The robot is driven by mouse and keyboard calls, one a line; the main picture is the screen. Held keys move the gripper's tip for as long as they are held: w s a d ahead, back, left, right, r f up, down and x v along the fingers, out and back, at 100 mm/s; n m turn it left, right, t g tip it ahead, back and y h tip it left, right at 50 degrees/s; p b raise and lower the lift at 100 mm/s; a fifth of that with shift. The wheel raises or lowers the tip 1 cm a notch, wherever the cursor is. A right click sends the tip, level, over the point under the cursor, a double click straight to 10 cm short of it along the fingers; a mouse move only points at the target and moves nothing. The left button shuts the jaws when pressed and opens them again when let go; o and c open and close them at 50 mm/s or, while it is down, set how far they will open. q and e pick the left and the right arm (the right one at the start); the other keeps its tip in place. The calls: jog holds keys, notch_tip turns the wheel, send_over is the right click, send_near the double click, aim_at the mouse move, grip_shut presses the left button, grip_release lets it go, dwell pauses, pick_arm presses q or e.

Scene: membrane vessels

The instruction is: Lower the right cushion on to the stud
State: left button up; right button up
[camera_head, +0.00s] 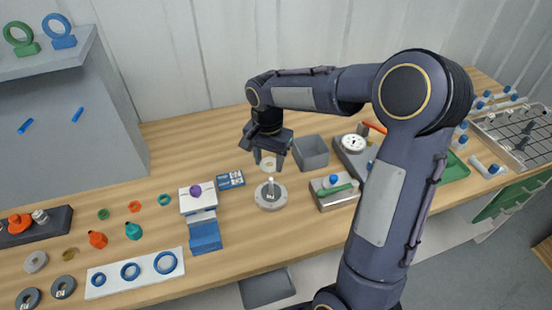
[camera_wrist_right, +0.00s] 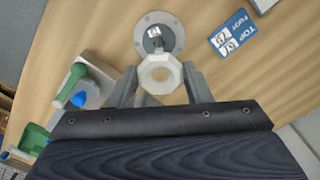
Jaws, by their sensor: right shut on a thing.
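The cushion, a pale off-white ring (camera_wrist_right: 160,91), is between the fingers of my right gripper (camera_wrist_right: 160,82). The gripper is shut on its sides and the ring's hole is clear. In the head view the right gripper (camera_head: 268,157) points down, with the cushion (camera_head: 268,164) at its fingertips. The stud (camera_head: 271,186) stands upright on a round grey base (camera_head: 270,200), nearer the front edge than the cushion. In the wrist view the base (camera_wrist_right: 160,18) lies beyond the ring, and the ring partly overlaps it. The cushion looks apart from the stud. My left gripper is out of view.
A blue printed card (camera_head: 231,180) lies left of the stud, beside a white and blue stand (camera_head: 203,219) with a purple knob. A block with a green handle (camera_head: 335,193) sits to the right.

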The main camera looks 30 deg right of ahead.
aim_at(270, 179)
jog(key=shift+d+r+m, duration=0.1)
jog(key=shift+d+m, duration=0.15)
jog(key=shift+m, duration=0.05)
jog(key=shift+a+f, duration=0.2)
jog(key=shift+f, duration=0.05)
jog(key=shift+d+f+b, duration=0.1)
jog(key=shift+f+b, duration=0.7)
jog(key=shift+b, duration=0.05)
jog(key=shift+f+b, duration=2.45)
jog(key=shift+f, duration=0.75)
jog(key=o, duration=1)
jog(key=shift+o, duration=0.2)
